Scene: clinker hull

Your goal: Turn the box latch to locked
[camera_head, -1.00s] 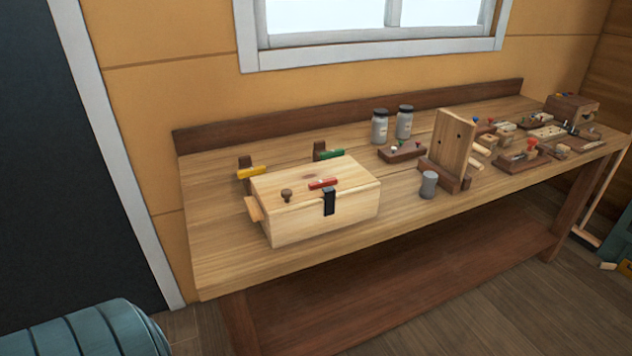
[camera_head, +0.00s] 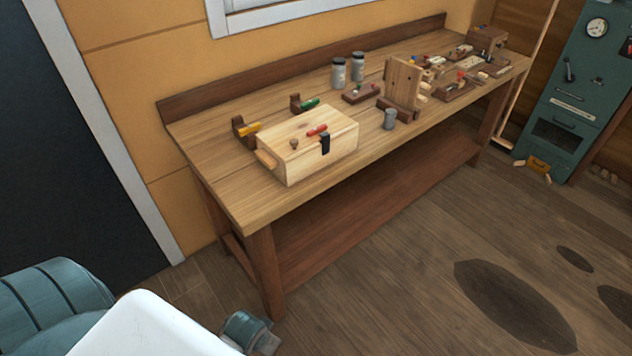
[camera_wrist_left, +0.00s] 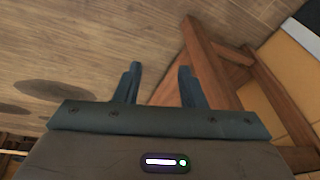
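The pale wooden box (camera_head: 318,160) sits near the left end of the workbench (camera_head: 240,200). A black latch (camera_head: 325,144) hangs at the top edge of its front face. A red-handled piece (camera_head: 317,130) and a round wooden knob (camera_head: 293,143) are on the lid. In the left wrist view my left gripper (camera_wrist_left: 158,72) is open, with nothing between its fingers. It points toward the floor and a bench leg, away from the box. My right gripper is not in view. The latch is too small to tell its exact setting.
Yellow-handled (camera_head: 248,129) and green-handled (camera_head: 306,104) pieces stand behind the box. A grey cylinder (camera_head: 389,119), upright board (camera_head: 403,85) and two jars (camera_head: 338,73) are to its right. A teal cabinet (camera_head: 580,85) stands at far right.

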